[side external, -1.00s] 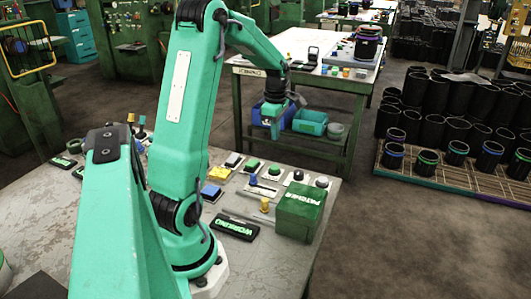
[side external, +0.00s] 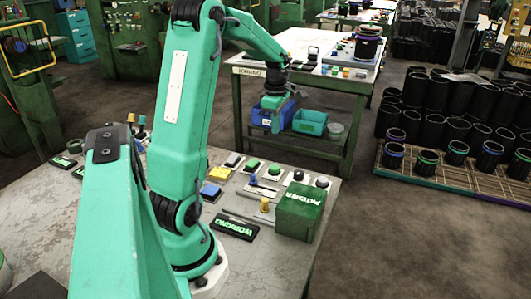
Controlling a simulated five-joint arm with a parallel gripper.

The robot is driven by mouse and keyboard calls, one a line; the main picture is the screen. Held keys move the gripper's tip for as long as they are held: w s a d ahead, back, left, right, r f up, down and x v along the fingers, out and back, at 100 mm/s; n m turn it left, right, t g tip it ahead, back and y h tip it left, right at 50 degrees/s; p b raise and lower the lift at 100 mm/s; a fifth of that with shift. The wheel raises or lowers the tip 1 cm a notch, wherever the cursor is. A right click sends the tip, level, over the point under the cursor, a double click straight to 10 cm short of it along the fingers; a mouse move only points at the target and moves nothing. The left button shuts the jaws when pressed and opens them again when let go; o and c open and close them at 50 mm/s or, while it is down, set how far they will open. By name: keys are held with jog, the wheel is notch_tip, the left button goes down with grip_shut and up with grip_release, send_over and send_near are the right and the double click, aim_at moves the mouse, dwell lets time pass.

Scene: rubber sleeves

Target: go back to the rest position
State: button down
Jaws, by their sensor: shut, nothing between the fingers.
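My gripper (side external: 276,123) hangs at the end of my teal arm, pointing down. In this view it overlaps the blue bin under the far table. It is shut and empty, and it touches nothing that I can see. The fingertips are small here. The near metal table (side external: 120,246) lies below, with its right edge left of the open floor.
A green box (side external: 300,212) stands at the near table's right edge, beside several buttons and a black sign (side external: 234,228). Behind is a work table (side external: 250,72) with a blue bin (side external: 262,115) under it. Black sleeves (side external: 470,100) stand on a pallet at right.

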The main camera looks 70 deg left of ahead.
jog(key=s+d+r+m+t, duration=0.1)
jog(key=d+r+m, duration=0.3)
jog(key=d+m, duration=0.3)
jog(key=d+r+m+t, duration=0.1)
jog(key=d+r+m, duration=0.35)
jog(key=d, duration=0.45)
jog(key=s+d+m+t, duration=0.3)
jog(key=s+d+m, duration=0.7)
jog(key=d+m, duration=0.3)
jog(key=shift+r+m, duration=0.35)
jog(key=shift+m, duration=0.9)
